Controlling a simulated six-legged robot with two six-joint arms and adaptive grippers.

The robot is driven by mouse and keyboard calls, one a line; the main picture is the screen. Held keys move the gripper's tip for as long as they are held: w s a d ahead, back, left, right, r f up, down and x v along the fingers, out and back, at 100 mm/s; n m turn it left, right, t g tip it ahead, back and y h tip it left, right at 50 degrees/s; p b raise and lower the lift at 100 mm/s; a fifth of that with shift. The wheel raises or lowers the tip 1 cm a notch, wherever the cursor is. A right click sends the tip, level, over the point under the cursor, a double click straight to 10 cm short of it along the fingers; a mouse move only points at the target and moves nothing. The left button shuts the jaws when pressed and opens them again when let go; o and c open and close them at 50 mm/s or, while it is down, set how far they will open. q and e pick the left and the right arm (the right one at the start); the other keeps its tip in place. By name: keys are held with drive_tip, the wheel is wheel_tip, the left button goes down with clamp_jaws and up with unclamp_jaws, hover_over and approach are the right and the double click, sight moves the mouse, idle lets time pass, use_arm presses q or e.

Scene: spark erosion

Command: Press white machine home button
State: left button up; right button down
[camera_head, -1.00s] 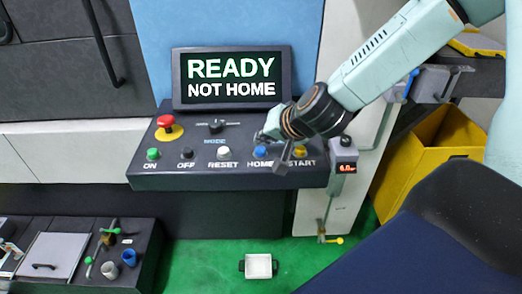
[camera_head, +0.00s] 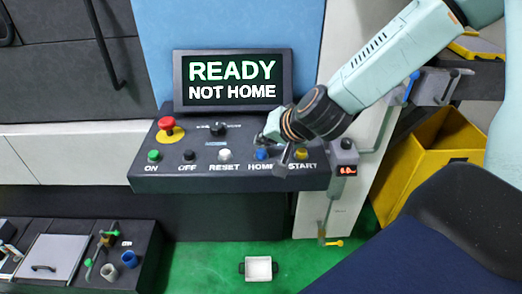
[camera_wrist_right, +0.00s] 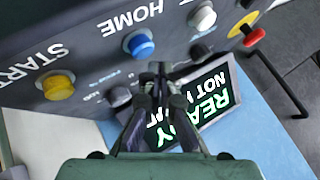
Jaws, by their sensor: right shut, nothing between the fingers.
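The control panel (camera_head: 215,180) carries a row of buttons. The blue button (camera_head: 261,154) labelled HOME sits between the white RESET button (camera_head: 225,155) and the yellow START button (camera_head: 301,154). My right gripper (camera_head: 276,150) is shut and empty, close beside the blue button. In the right wrist view the shut fingertips (camera_wrist_right: 159,68) appear just below the blue button (camera_wrist_right: 140,43), with a small gap in the picture; whether they touch cannot be told. The screen (camera_head: 232,80) reads READY, NOT HOME. My left gripper is not in view.
A red emergency button (camera_head: 167,125) on a yellow base, a black mode knob (camera_head: 217,128), a green ON button (camera_head: 153,156) and a black OFF button (camera_head: 189,155) share the panel. A yellow bin (camera_head: 425,165) stands at the right. A white tray (camera_head: 258,268) lies on the green floor.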

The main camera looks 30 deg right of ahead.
sight(264, 153)
drive_tip(key=shift+s+d+f, duration=0.1)
drive_tip(key=shift+f, duration=0.35)
drive_tip(key=shift+f+b, duration=0.45)
drive_tip(key=shift+b, duration=0.15)
idle(0.7)
drive_tip(key=shift+r, duration=0.15)
drive_tip(key=shift+r+p, duration=0.75)
drive_tip(key=shift+p, duration=0.2)
drive_tip(key=shift+r, duration=0.1)
wheel_tip(264, 153, up, 5)
drive_tip(key=p, duration=0.5)
